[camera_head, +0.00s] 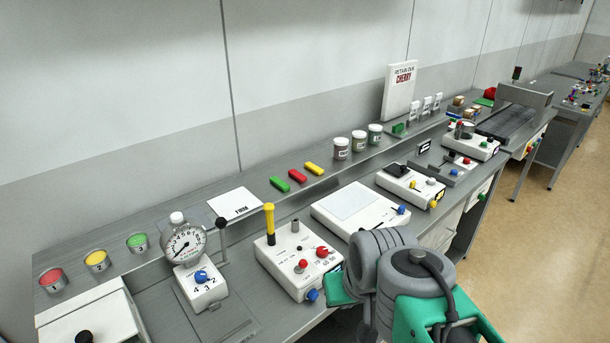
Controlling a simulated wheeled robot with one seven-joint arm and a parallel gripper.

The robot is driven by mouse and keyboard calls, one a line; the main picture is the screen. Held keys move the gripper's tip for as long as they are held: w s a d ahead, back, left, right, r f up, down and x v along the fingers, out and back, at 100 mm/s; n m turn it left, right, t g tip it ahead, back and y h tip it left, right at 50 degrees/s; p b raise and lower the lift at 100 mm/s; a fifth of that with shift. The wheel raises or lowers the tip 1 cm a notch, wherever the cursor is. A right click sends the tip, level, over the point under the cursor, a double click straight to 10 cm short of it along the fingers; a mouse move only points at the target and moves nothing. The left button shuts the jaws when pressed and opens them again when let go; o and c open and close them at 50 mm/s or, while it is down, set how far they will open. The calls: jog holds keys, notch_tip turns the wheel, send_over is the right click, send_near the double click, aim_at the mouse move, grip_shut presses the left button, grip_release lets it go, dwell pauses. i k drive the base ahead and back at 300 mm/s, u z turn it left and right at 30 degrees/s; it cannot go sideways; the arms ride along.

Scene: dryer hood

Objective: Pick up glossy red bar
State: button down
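The glossy red bar (297,176) lies on the raised back shelf of the bench, left of the picture's middle. It sits between a green bar (280,184) on its left and a yellow bar (315,168) on its right, with small gaps between them. Nothing touches or covers it. Grey and green links of my arm show at the lower right, in front of the bench and well apart from the bar. No gripper fingers can be made out.
A white card (234,203) lies left of the bars; lidded jars (341,148) stand to their right. In front are a white box with a yellow-handled lever (269,222), a flat white device (359,208) and a dial gauge (185,243). The wall rises behind the shelf.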

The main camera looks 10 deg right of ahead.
aim_at(296, 175)
jog(key=u, duration=2.85)
jog(key=k, duration=1.15)
jog(key=z, duration=1.25)
jog(key=i, duration=1)
